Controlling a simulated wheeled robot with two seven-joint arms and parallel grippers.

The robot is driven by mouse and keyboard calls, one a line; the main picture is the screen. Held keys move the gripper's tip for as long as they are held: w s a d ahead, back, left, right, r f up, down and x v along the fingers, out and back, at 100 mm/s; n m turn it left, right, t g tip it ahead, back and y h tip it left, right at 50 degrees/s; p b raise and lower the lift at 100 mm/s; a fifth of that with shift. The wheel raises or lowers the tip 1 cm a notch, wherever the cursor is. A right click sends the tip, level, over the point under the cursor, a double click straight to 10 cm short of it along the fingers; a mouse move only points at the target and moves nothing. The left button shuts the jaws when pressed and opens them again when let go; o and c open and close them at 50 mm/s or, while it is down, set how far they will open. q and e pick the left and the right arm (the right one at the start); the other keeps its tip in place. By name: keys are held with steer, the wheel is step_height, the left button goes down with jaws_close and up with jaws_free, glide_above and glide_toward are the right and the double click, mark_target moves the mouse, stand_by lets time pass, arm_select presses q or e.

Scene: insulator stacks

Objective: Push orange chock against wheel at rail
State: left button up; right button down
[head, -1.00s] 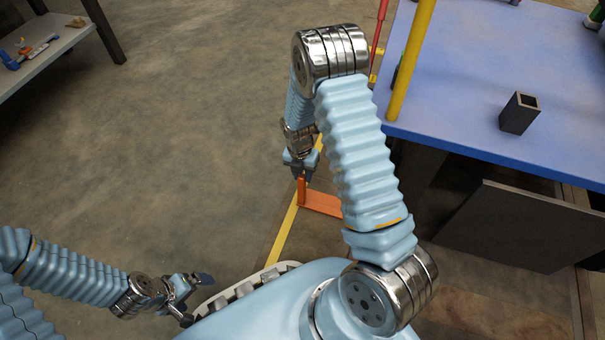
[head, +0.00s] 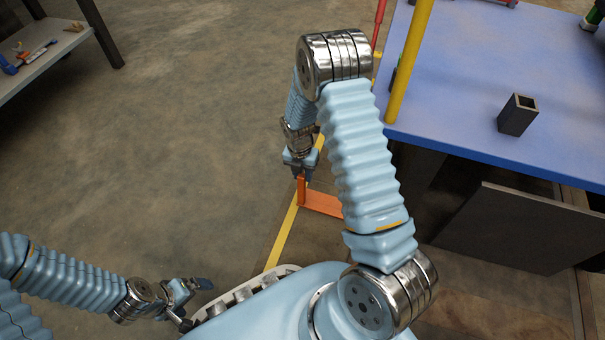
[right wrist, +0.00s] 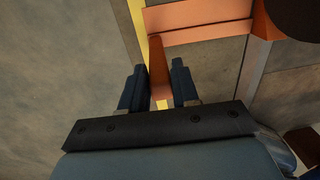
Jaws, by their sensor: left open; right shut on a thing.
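The orange chock (head: 322,204) is low near the floor beside the yellow floor line, partly hidden behind my right arm. My right gripper (head: 301,175) is shut on its upright orange part. In the right wrist view, the gripper (right wrist: 160,85) has a finger on each side of that upright part, and the chock's broad orange body (right wrist: 200,22) lies beyond. A dark round shape (right wrist: 297,14), perhaps the wheel, is at the top right, close to the chock; I cannot tell whether they touch. My left gripper (head: 197,302) is open and empty at lower left.
A blue-topped table (head: 465,75) stands at right, with a dark square tube (head: 517,114) on it and a yellow post (head: 410,60) at its edge. A dark panel (head: 510,228) is below. A shelf with tools (head: 45,50) is at far left. The left floor is open.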

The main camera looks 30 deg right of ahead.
steer(key=shift+d, duration=0.1)
steer(key=c, duration=0.8)
jaws_free()
steer(key=shift+o, duration=0.2)
step_height(320, 180, up, 22)
steer(key=p, duration=1)
steer(key=shift+w+a, duration=0.35)
steer(key=shift+f, duration=0.1)
